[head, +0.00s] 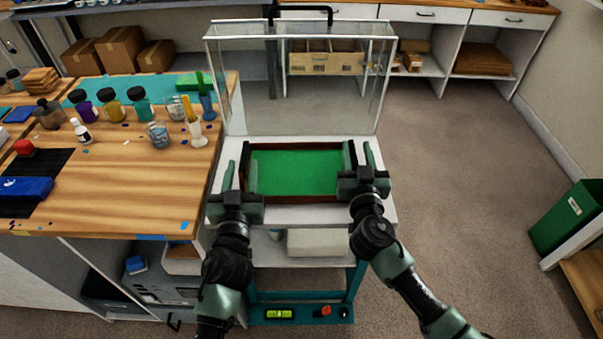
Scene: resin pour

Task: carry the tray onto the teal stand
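The tray (295,172), with a green floor and brown rim with dark ends, rests on a white top (300,214). My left gripper (241,177) is at the tray's left end, its fingers apart on either side of the end wall. My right gripper (361,160) is at the right end, its fingers also apart around the wall. I cannot tell whether either touches the tray. A teal frame (298,313), apparently the stand, shows low in front, below the white top. A level and small items lie on its front bar. Its upper part is mostly hidden.
A clear box-shaped cover (300,90) with a black handle stands up behind the tray. At left, a wooden bench (120,190) holds bottles, cups and tools. A green bin (567,218) is at far right. The carpet (460,180) right of the white top is clear.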

